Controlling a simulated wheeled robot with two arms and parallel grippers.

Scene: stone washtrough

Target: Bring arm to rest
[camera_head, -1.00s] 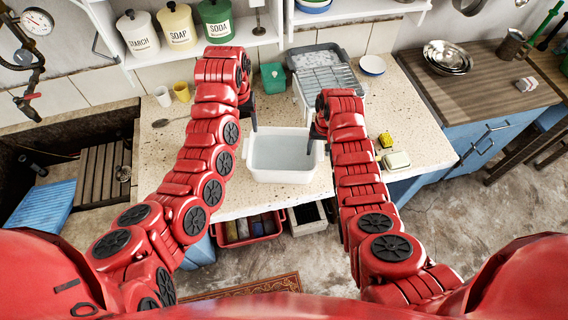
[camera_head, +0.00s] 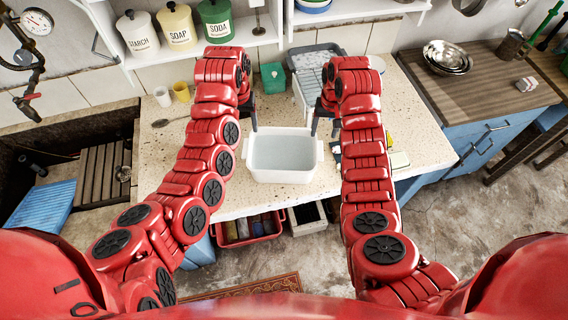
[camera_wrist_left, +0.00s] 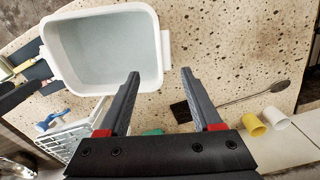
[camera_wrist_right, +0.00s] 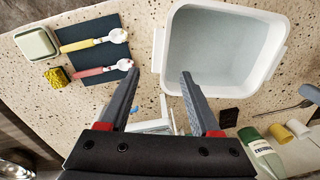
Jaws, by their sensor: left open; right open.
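My left gripper (camera_head: 252,116) hangs at the back left of the white basin (camera_head: 283,155). In the left wrist view its jaws (camera_wrist_left: 160,74) are apart with nothing between them. My right gripper (camera_head: 324,122) hangs beside the basin's right side. In the right wrist view its jaws (camera_wrist_right: 158,78) are also apart and empty. The basin, holding clear water, stands on the speckled counter. A dark mat (camera_wrist_right: 93,62) carries a yellow-handled utensil (camera_wrist_right: 92,40) and a pink-handled one (camera_wrist_right: 103,70). My right arm hides most of this mat in the head view.
A yellow sponge (camera_wrist_right: 57,77) and a soap dish (camera_wrist_right: 37,43) lie by the mat. A dish rack (camera_head: 308,85) and green box (camera_head: 272,77) stand behind the basin. Cups (camera_head: 181,92) and a spoon (camera_head: 170,121) are on the left counter. A shelf (camera_head: 200,45) overhangs the back.

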